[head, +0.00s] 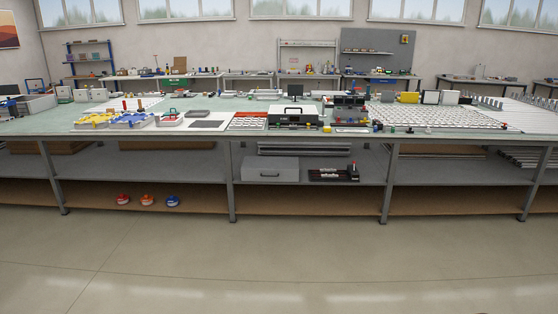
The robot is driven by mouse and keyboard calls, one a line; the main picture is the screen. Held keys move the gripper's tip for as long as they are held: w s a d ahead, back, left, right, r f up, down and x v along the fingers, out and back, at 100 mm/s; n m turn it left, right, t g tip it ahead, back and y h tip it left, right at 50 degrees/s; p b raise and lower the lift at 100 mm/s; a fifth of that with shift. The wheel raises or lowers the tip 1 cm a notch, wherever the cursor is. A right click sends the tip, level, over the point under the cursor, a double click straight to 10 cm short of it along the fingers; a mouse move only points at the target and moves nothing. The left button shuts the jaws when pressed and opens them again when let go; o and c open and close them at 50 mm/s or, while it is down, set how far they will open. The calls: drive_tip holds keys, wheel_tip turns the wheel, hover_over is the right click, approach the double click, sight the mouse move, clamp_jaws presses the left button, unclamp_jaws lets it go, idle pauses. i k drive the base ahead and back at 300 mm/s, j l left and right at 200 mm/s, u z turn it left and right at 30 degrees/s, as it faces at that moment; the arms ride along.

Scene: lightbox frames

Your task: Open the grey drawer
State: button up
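A grey drawer (272,173) sits on the middle shelf under the long workbench, between two of its legs. Its front faces me and looks closed, with a small dark handle near the middle. My gripper is not in the head view, so its state does not show.
The workbench (190,135) spans the whole width, its top crowded with trays, boxes and small parts. A dark red-and-black item (333,174) lies right of the drawer. Bench legs (231,185) and (388,185) flank this bay. The concrete floor (270,260) in front is clear.

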sight(256, 176)
drive_tip(key=i+u, duration=0.2)
drive_tip(key=i, duration=0.4)
drive_tip(key=i+l+u, duration=0.15)
drive_tip(key=i, duration=0.4)
drive_tip(key=i+l+u, duration=0.2)
drive_tip(key=i, duration=0.35)
drive_tip(key=i+j+u, duration=0.2)
drive_tip(key=i, duration=0.35)
drive_tip(key=i+l+u, duration=0.15)
drive_tip(key=i, duration=0.35)
drive_tip(key=i+u, duration=0.2)
drive_tip(key=i, duration=0.35)
drive_tip(key=i+l+u, duration=0.2)
drive_tip(key=i, duration=0.35)
drive_tip(key=i+l+u, duration=0.15)
drive_tip(key=i, duration=0.35)
drive_tip(key=i+l+u, duration=0.2)
drive_tip(key=i+l, duration=0.2)
drive_tip(key=i, duration=0.1)
